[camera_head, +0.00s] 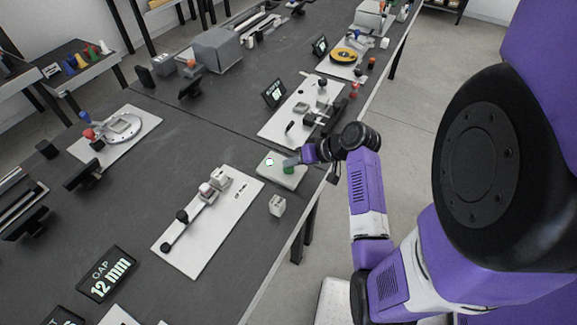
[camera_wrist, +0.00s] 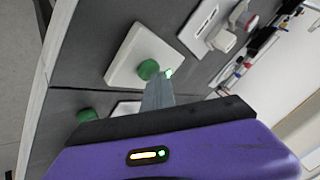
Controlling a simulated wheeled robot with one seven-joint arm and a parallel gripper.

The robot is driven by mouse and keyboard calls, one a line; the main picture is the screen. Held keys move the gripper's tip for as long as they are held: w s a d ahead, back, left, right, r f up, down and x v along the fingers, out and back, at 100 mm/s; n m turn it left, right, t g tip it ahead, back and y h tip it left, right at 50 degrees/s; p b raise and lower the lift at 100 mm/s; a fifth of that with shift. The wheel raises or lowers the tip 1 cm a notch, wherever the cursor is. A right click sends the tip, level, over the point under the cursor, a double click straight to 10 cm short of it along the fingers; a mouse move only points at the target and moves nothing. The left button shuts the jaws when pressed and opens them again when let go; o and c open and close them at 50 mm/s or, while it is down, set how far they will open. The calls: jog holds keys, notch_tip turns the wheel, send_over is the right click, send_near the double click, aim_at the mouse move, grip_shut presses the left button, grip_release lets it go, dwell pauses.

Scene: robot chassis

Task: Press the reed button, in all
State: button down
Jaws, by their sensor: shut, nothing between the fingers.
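A pale square plate (camera_head: 268,174) lies near the right edge of the dark bench, with a round green button (camera_head: 289,170) and a small white-green spot (camera_head: 269,161). No label saying "reed" is readable on it. In the wrist view the plate (camera_wrist: 122,55) and the green button (camera_wrist: 148,69) show just ahead of my fingers. My gripper (camera_head: 289,162) is shut and empty, its tip at the button. In the wrist view the fingertips (camera_wrist: 160,80) overlap the button's right side. I cannot tell whether they touch it.
A small white block (camera_head: 277,205) stands in front of the plate. A long white slider board (camera_head: 190,243) lies to the left, and another board with fittings (camera_head: 280,128) lies behind. A second green knob (camera_wrist: 86,115) shows at lower left in the wrist view.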

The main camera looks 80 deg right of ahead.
aim_at(291, 169)
jog(key=shift+r+p, duration=0.95)
notch_tip(291, 169, up, 5)
jog(key=p, duration=0.4)
jog(key=shift+p, duration=0.4)
dwell(0.3)
